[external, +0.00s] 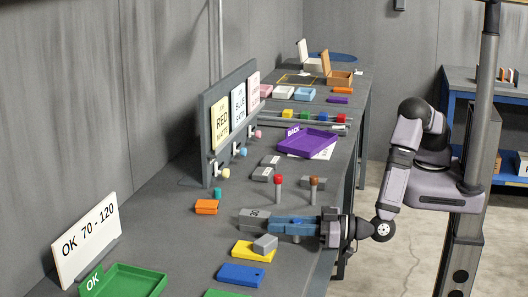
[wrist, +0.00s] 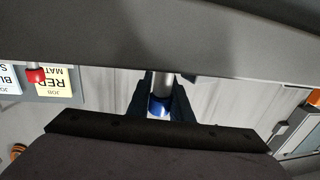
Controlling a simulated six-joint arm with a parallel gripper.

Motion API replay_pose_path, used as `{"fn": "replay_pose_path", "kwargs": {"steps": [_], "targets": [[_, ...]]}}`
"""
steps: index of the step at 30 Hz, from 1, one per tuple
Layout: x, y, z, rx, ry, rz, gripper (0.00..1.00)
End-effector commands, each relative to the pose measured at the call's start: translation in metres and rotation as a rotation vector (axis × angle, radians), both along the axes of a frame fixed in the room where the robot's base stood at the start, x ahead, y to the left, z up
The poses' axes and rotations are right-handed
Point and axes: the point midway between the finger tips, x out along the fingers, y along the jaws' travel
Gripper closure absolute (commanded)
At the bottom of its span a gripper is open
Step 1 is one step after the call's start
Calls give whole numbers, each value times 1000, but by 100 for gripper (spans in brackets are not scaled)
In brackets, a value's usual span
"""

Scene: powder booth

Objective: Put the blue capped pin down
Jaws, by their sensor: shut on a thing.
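In the wrist view, which looks upside down, my gripper (wrist: 161,101) is shut on the blue capped pin. The pin's blue cap (wrist: 160,106) sits between the two dark fingers, and its metal shaft runs toward the grey bench top. I cannot tell whether the shaft's end touches the bench. In the external view my gripper (external: 290,224) lies level and low over the bench, pointing left. The pin is mostly hidden there by the fingers. A red capped pin (external: 278,181) and a brown capped pin (external: 314,183) stand upright just behind it.
A grey block (external: 252,218) lies close to my fingertips. A yellow block (external: 246,251) with a grey piece (external: 265,244), a blue block (external: 241,275) and an orange block (external: 206,207) lie nearby. A purple tray (external: 308,143) is farther back; a green tray (external: 140,283) is front left.

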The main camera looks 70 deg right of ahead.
Motion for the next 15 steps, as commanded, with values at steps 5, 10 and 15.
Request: {"fn": "replay_pose_path", "kwargs": {"steps": [5,10,15], "targets": [[0,0,-2,2,-1,0,100],[0,0,-3,1,-1,1,100],[0,0,-8,1,-1,1,100]]}}
